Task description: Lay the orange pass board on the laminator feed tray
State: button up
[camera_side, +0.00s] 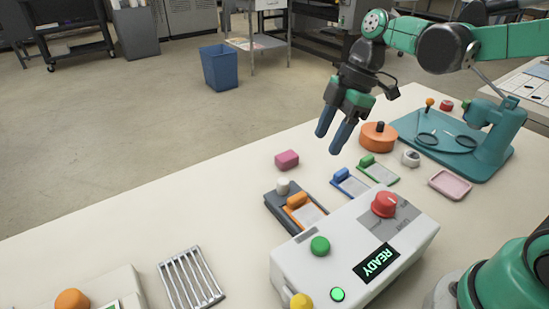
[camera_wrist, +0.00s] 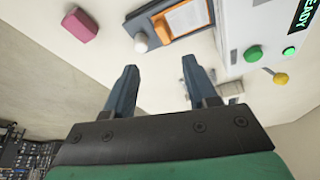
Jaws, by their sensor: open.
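The orange pass board (camera_side: 312,216) lies on the dark grey feed tray (camera_side: 275,206) beside the white laminator (camera_side: 335,232). It has an orange end and a pale face. In the wrist view the orange board (camera_wrist: 187,18) lies within the dark tray (camera_wrist: 145,22), which has a white knob (camera_wrist: 141,42) at its near left corner. My gripper (camera_side: 328,142) is open and empty, raised above the table and apart from the board. Its two dark fingers (camera_wrist: 159,66) are spread in the wrist view, with bare table between them.
A blue board (camera_side: 350,183) and a green board (camera_side: 378,168) lie behind the laminator. A pink block (camera_side: 287,160), an orange round pot (camera_side: 378,137), a pink dish (camera_side: 450,185) and a wire rack (camera_side: 190,278) stand around.

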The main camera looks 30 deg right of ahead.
jog(key=s+m+t+h, duration=0.1)
jog(key=m+t, duration=0.1)
jog(key=m, duration=0.3)
jog(key=s+d+m+t+h, duration=0.1)
jog(key=s+m+t, duration=0.1)
jog(key=m, duration=0.3)
jog(key=s+m+t+h, duration=0.1)
jog(key=s+m+t, duration=0.1)
jog(key=m, duration=0.2)
jog(key=shift+d+f+m+h, duration=0.3)
jog(key=shift+d+f+m, duration=0.05)
jog(key=shift+d+m, duration=0.05)
